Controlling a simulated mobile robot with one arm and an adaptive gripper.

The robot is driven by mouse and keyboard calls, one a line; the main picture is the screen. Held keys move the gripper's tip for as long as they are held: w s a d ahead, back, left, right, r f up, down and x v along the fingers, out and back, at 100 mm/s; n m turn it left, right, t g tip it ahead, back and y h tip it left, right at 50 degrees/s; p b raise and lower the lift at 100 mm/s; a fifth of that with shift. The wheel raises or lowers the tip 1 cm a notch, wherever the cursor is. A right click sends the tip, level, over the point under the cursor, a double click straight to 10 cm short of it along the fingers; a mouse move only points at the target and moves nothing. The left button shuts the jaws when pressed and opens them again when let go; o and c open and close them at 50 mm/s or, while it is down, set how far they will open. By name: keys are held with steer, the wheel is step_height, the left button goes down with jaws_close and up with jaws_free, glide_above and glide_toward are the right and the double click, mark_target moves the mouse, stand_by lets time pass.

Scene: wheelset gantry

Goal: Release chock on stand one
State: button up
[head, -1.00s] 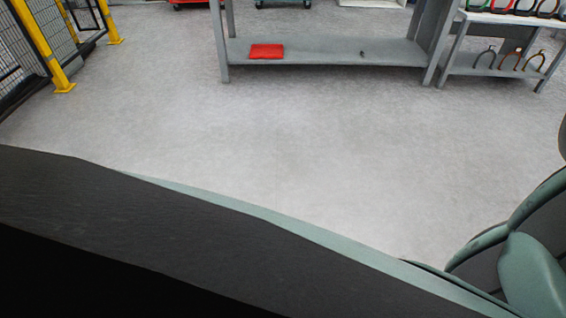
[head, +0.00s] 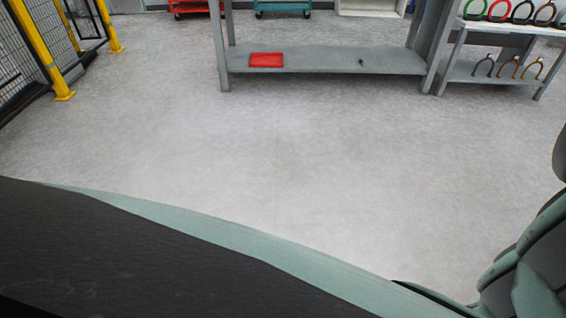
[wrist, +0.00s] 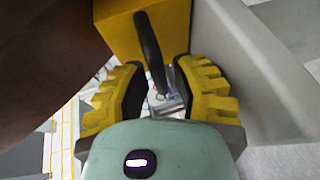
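In the wrist view, a yellow block with a black bar-like handle, which looks like the chock (wrist: 176,22), is at the top. My gripper (wrist: 160,68) has two yellow ribbed fingers with dark inner pads, and they stand apart. The handle (wrist: 149,50) reaches down into the space between the fingertips, with a visible gap on each side. The gripper appears open around the handle. I cannot tell which surface, if any, is the stand, and what the chock rests on is hidden. The head view shows neither the chock nor the gripper.
In the wrist view, a large dark brown surface (wrist: 45,45) is close on the left and a pale grey curved body (wrist: 235,55) on the right. In the head view, a grey bench (head: 330,62) with a red item (head: 266,60) stands beyond open floor; yellow-posted fencing (head: 40,45) is at left.

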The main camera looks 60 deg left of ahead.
stand_by(0.4)
jaws_close()
